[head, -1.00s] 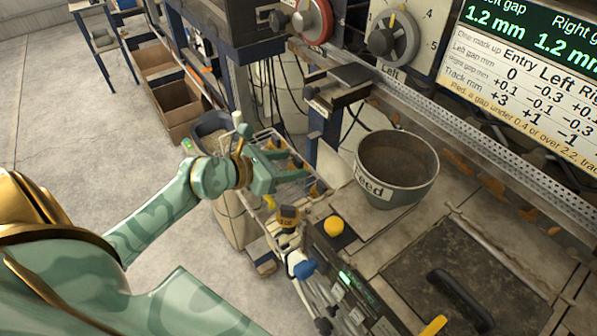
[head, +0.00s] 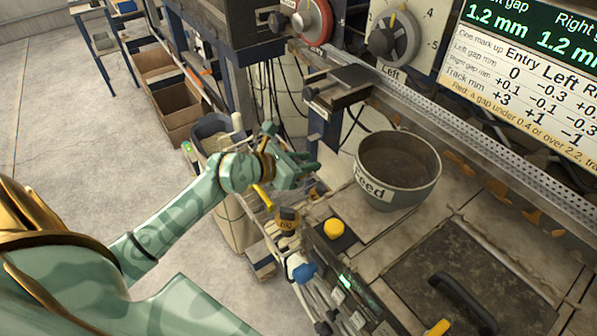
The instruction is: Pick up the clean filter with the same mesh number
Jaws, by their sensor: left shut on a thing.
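My left gripper (head: 302,170) reaches over a wire rack (head: 262,222) beside the machine. Its fingers are shut on a slim thing, which looks like a filter, but the fingers hide most of it. A yellow handle-like piece (head: 263,196) shows just below the gripper. A dark, yellow-edged tag (head: 287,220) with a small number stands at the front of the rack. I cannot read the number surely. The mesh numbers of the other filters are hidden or too small to read. My right gripper is out of view.
A grey pot marked "Feed" (head: 397,190) stands on the machine top to the right. A yellow button (head: 334,228) is near the machine's edge. A grey bin (head: 213,130) stands behind the rack, with cardboard boxes (head: 172,100) farther back. Open floor lies to the left.

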